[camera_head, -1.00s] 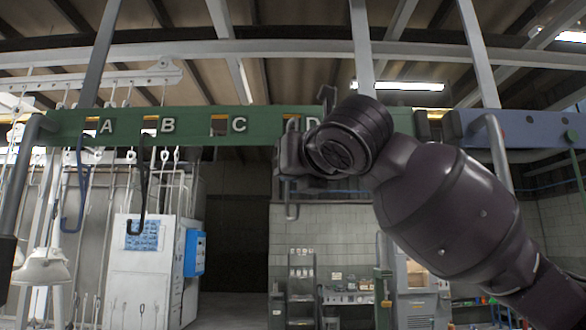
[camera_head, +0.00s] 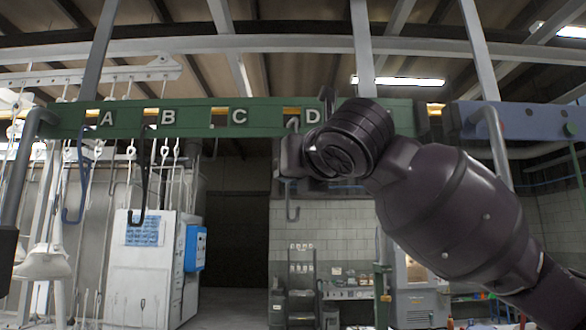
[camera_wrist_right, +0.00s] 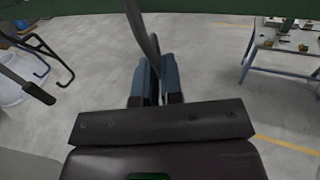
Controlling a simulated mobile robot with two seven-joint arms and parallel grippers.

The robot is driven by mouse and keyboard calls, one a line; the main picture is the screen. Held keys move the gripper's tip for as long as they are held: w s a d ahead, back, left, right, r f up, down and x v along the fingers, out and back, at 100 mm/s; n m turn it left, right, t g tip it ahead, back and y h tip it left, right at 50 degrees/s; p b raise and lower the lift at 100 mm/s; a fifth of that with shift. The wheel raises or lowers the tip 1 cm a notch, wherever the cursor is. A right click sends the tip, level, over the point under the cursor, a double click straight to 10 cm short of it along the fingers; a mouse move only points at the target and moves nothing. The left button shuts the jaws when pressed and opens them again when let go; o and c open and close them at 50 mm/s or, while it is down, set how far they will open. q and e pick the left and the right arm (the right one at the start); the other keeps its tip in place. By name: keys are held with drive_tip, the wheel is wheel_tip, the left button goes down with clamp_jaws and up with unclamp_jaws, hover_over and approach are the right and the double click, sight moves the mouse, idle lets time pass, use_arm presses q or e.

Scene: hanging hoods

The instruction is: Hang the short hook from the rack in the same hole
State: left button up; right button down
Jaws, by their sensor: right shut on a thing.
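A green rack (camera_head: 262,117) with square holes and the letters A, B, C and D crosses the head view. A grey hook (camera_head: 292,212) is upright at the hole beside D; its curved top (camera_head: 293,124) shows in front of that hole. Whether its top rests on the hole's edge I cannot tell. My right gripper (camera_head: 291,165) is shut on its shank just below the rack. In the right wrist view, the grey shank (camera_wrist_right: 143,35) runs between the blue-grey fingers (camera_wrist_right: 153,85). My left gripper is not in view.
A blue hook (camera_head: 82,180) hangs beside A and a black hook (camera_head: 144,185) beside B. The hole beside C (camera_head: 219,116) looks empty. A blue beam (camera_head: 530,122) continues at the right. White cabinets (camera_head: 150,260) stand behind; a table (camera_wrist_right: 285,45) is at right in the wrist view.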

drive_tip(key=shift+f, duration=0.45)
idle(0.3)
drive_tip(key=c, duration=1.2)
unclamp_jaws()
drive_tip(key=b+v, duration=0.2)
drive_tip(key=v, duration=0.9)
drive_tip(key=shift+b, duration=0.4)
drive_tip(key=shift+w, duration=0.1)
